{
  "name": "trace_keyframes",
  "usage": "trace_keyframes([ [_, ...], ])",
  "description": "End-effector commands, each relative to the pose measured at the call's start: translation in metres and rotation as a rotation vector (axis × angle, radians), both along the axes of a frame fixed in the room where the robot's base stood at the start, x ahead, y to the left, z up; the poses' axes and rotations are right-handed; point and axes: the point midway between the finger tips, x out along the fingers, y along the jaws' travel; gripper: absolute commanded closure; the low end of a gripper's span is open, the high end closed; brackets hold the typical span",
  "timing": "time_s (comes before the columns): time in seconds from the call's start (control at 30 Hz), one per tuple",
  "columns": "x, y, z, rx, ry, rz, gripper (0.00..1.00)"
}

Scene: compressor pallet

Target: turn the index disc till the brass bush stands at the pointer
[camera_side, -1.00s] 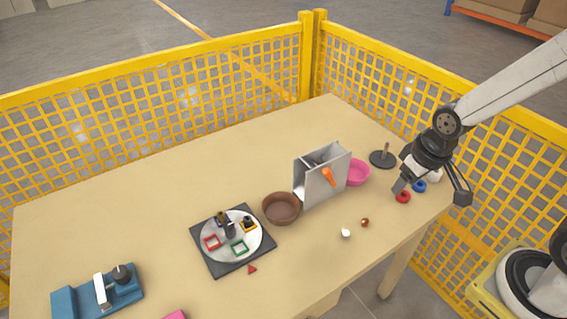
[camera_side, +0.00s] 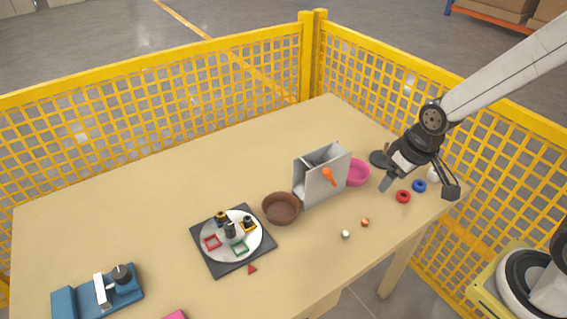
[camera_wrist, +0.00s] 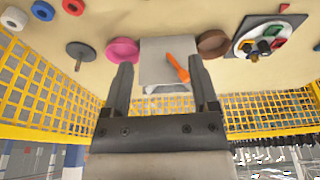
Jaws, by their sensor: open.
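The index disc (camera_side: 213,250) is a pale round plate on a dark square base (camera_side: 225,268). It carries red, green, blue and yellow square frames, a dark central knob (camera_side: 230,230), a brass-coloured piece (camera_side: 221,217) and a black piece (camera_side: 248,222). Which piece is the brass bush is too small to be sure. A red triangular pointer (camera_side: 252,269) lies at the base's front edge. The disc also shows at the upper right of the wrist view (camera_wrist: 262,38). My gripper (camera_side: 418,188) is open and empty, above the table's right end, far from the disc.
A grey metal box with an orange lever (camera_side: 312,186) stands between my gripper and the disc, beside a brown bowl (camera_side: 270,217) and a pink bowl (camera_side: 358,174). Red (camera_side: 403,197) and blue (camera_side: 419,186) rings lie near my gripper. A yellow fence (camera_side: 200,75) borders the table.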

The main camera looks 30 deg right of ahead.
Motion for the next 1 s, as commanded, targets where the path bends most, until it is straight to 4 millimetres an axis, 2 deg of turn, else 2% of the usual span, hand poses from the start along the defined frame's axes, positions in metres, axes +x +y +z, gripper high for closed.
trace_keyframes([
  [0.27, 0.062, 0.044, -0.01, 0.012, -0.024, 0.162, 0.24],
  [0.4, 0.094, 0.076, -0.019, 0.019, -0.042, 0.258, 0.24],
  [0.6, 0.133, 0.126, -0.038, 0.029, -0.067, 0.393, 0.24],
  [0.8, 0.162, 0.182, -0.062, 0.041, -0.094, 0.528, 0.24],
  [1.0, 0.179, 0.236, -0.088, 0.052, -0.122, 0.65, 0.24],
])
